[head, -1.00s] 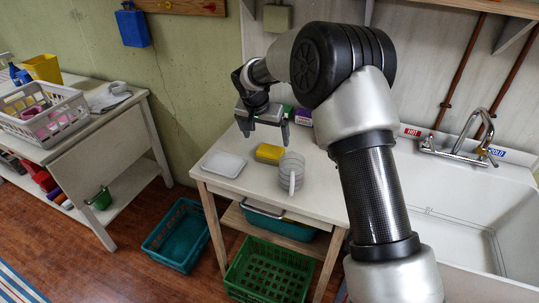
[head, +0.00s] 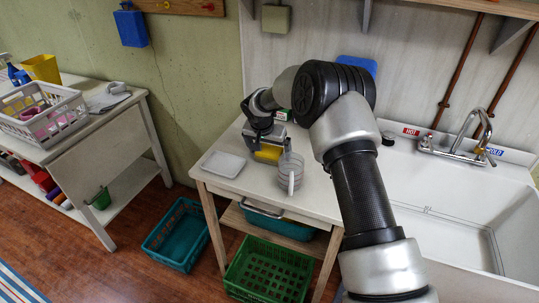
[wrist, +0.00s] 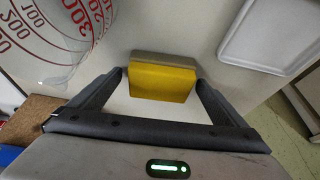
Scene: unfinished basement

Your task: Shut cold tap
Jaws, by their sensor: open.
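The cold tap handle (head: 480,156) is on the right end of the chrome faucet (head: 455,151), beside the blue COLD label (head: 494,152). Its turn position is too small to tell, and I see no clear water stream. The spout arches over the white sink (head: 445,215). My gripper (head: 268,150) is far left of the faucet, low over the small table and pointing down. In the wrist view its fingers (wrist: 160,82) are open on either side of a yellow sponge (wrist: 163,82); whether they touch it I cannot tell. The tap is outside the wrist view.
A clear measuring jug (head: 291,172) stands right beside the sponge. A white tray (head: 223,164) lies to the left on the table (head: 255,195). My arm spans between table and sink. A green crate (head: 270,268) and a teal crate (head: 177,235) are on the floor.

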